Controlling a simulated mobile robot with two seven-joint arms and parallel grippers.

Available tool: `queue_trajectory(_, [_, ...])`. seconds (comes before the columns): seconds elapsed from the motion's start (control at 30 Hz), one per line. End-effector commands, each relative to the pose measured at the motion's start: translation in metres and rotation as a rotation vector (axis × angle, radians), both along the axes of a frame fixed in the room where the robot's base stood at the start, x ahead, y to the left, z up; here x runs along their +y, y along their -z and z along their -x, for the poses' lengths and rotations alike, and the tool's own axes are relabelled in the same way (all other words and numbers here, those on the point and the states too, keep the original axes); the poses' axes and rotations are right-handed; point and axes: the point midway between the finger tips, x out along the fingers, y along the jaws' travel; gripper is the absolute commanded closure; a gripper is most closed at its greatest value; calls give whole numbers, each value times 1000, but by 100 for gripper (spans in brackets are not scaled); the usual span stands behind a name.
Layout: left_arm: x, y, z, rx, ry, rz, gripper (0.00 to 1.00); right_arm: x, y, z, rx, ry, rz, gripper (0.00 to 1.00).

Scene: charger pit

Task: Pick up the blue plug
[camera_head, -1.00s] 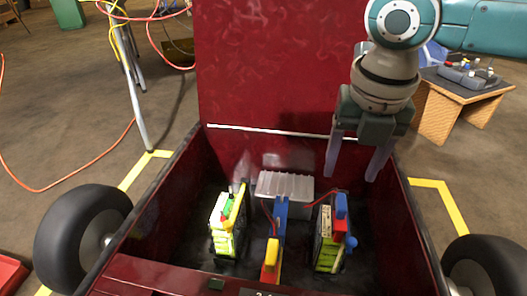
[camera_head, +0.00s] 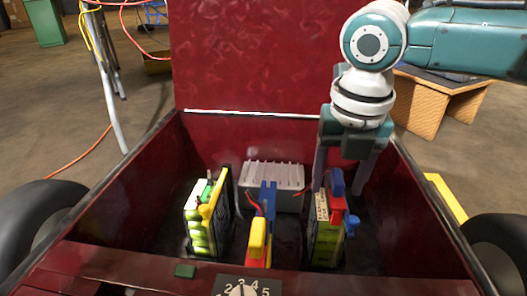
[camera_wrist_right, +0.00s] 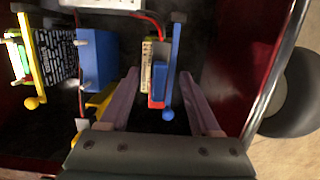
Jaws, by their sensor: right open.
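A small blue plug (camera_head: 337,182) stands on a red connector at the top of the right battery unit (camera_head: 323,238), inside the red bay. In the right wrist view the blue plug (camera_wrist_right: 159,80) sits beside a long blue bar with a ball end (camera_wrist_right: 173,70). My right gripper (camera_head: 342,188) is open and points down, behind the plug in the head view. In the wrist view its two fingers (camera_wrist_right: 158,74) lie either side of the plug and bar, with gaps; contact does not show. My left gripper is not in view.
A blue panel (camera_head: 268,195) with a yellow plug (camera_head: 258,238) stands in the middle of the bay. A yellow-barred battery unit (camera_head: 200,225) is at the left. A grey finned block (camera_head: 274,178) lies behind. The bay's right wall (camera_head: 425,210) is close to my right arm.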

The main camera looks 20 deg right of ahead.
Motion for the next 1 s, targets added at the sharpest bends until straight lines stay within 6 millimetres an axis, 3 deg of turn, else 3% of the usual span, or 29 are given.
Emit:
queue_trajectory(0.23, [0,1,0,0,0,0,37,0,1,-1,-1,0,0,36])
queue_trajectory(0.8, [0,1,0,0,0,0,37,0,1,-1,-1,0,0,100])
queue_trajectory(1.0, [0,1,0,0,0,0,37,0,1,-1,-1,0,0,100])
